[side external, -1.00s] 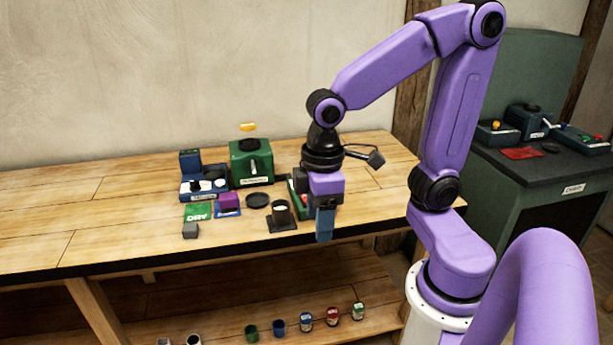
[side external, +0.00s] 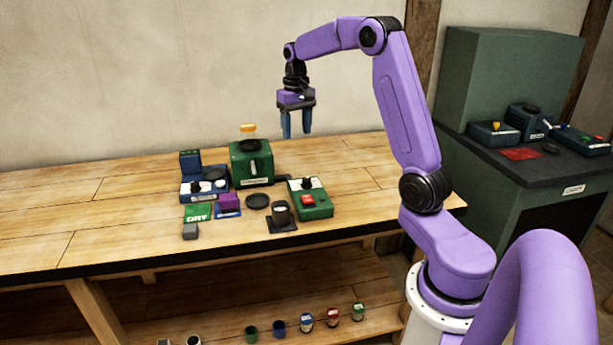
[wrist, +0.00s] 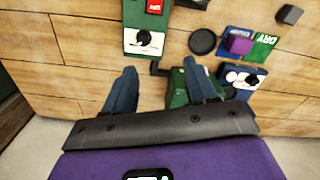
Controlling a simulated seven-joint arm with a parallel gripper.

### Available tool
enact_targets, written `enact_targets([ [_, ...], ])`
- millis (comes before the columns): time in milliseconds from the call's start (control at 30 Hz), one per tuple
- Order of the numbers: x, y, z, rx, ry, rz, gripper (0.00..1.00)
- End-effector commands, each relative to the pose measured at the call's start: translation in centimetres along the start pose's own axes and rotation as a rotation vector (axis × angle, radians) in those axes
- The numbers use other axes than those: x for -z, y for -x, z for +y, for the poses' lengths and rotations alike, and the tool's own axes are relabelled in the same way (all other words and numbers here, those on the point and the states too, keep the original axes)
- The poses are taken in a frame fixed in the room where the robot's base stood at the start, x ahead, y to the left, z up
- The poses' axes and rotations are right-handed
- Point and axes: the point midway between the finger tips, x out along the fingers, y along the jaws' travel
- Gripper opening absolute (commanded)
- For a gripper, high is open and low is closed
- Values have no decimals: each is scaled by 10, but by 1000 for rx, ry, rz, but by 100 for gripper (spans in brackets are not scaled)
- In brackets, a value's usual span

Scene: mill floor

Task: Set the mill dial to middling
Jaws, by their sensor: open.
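A green control box (side external: 310,203) with a red switch and a black dial knob (side external: 307,183) on a white plate stands at the right of the bench items. In the wrist view the knob (wrist: 143,38) shows at the top; its setting is too small to read. A taller green machine (side external: 251,163) with an orange-topped clear part and a pale lever stands behind and to the left. I cannot tell from the labels which is the mill. My gripper (side external: 295,136) is open and empty, high above the bench, fingers down, touching nothing.
A blue unit (side external: 204,190) with a dark knob, a purple cube (side external: 229,201), a green "DRY" card (side external: 197,212), a grey cube (side external: 190,231), a black disc (side external: 258,201) and a dark holder (side external: 282,216) crowd the bench's middle. The bench (side external: 90,210) is clear at left.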

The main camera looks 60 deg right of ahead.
Motion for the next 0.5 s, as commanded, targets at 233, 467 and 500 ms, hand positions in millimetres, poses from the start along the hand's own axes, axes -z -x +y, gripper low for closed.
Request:
enact_targets([
  [233,16,-4,42,0,-113,-3,57],
  [467,16,-26,43,-1,-116,-6,57],
  [500,16,-32,43,-1,-116,-7,57],
])
